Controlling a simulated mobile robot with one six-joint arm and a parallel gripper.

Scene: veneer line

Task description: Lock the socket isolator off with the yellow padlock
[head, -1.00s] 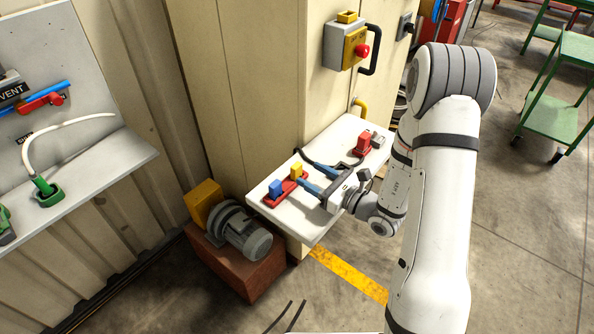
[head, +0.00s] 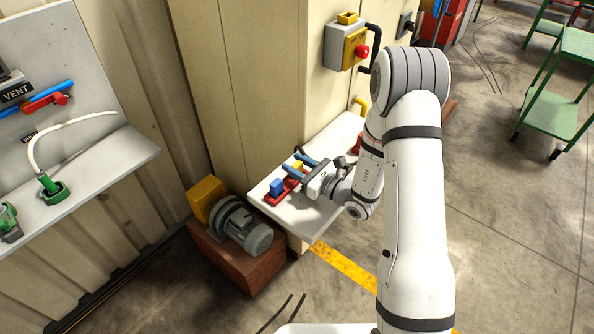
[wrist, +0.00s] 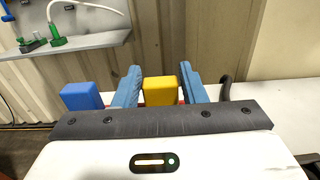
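The yellow padlock (head: 297,166) stands in a red holder (head: 273,200) on the white shelf, beside a blue padlock (head: 277,187). My gripper (head: 298,164) is open, with its blue fingers on either side of the yellow padlock. In the wrist view the yellow padlock (wrist: 160,90) shows between the fingers, close to both; a firm grip is not visible. Its lower part is hidden by my gripper body. The blue padlock (wrist: 82,96) is outside the left finger. A yellow and grey switch box (head: 350,46) with a red knob, seemingly the isolator, is on the cabinet wall.
A red item (head: 358,143) on the shelf is mostly hidden behind my arm. A motor (head: 240,228) on a brown block stands below the shelf's left end. A grey panel (head: 110,150) with a green plug is at left. A green cart (head: 552,112) stands at right.

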